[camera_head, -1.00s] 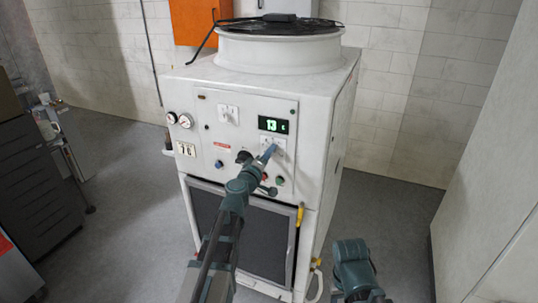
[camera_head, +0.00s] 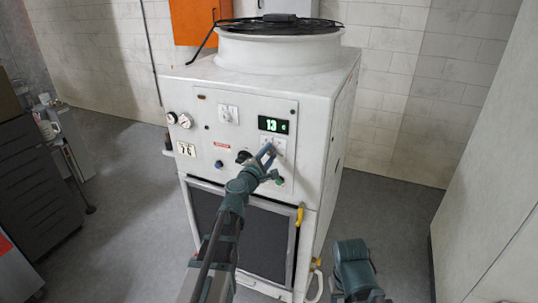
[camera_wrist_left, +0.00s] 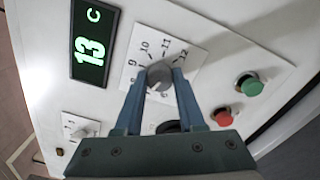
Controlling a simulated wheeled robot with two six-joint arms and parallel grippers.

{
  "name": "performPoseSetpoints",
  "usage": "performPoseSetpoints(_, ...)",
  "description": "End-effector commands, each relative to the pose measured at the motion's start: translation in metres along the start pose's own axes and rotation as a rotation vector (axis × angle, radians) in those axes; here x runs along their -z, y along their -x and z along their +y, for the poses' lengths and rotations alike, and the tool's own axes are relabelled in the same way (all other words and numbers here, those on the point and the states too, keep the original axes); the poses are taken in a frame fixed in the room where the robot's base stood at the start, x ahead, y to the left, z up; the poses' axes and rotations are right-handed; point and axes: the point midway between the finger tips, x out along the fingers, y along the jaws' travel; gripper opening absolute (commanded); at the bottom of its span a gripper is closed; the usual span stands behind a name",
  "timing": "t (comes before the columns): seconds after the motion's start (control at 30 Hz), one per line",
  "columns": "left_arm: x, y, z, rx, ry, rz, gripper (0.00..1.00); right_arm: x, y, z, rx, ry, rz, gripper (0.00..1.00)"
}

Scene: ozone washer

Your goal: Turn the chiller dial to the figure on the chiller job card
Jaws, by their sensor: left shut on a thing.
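The white chiller (camera_head: 238,165) has a green-lit display (camera_head: 273,125) reading 13 C, which also shows in the left wrist view (camera_wrist_left: 93,47). Below the display, my left gripper (camera_head: 269,150) is at the chiller dial. In the left wrist view the dial (camera_wrist_left: 161,76) is a grey knob on a white scale plate (camera_wrist_left: 190,50) with figures around 8 to 12. The left gripper's fingers (camera_wrist_left: 160,84) are shut on it, one on each side. My right gripper is out of view.
Near the dial are a red button (camera_wrist_left: 222,117) and a green button (camera_wrist_left: 250,85). Another dial plate (camera_head: 228,115) sits upper left on the panel, beside two gauges (camera_head: 185,120). A dark drawer cabinet (camera_head: 35,180) stands left.

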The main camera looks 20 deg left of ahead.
Motion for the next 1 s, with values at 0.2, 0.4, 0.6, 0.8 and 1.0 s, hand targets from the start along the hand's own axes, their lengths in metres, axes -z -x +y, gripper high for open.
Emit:
performPoseSetpoints(0.2,0.0004,0.0014,-0.0006,0.000,0.096,0.001,0.00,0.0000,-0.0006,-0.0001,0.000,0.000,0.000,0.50)
performPoseSetpoints(0.4,0.0004,0.0015,-0.0007,0.000,0.141,0.001,0.00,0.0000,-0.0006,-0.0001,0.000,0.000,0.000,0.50)
performPoseSetpoints(0.6,0.0004,0.0016,-0.0008,0.000,0.154,0.001,0.00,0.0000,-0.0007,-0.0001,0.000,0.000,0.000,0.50)
performPoseSetpoints(0.8,0.0003,0.0018,-0.0009,0.000,0.154,0.001,0.00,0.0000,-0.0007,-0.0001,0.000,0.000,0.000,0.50)
performPoseSetpoints(1.0,0.0002,0.0017,-0.0009,0.000,0.154,0.001,0.55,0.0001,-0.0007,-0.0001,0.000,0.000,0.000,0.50)
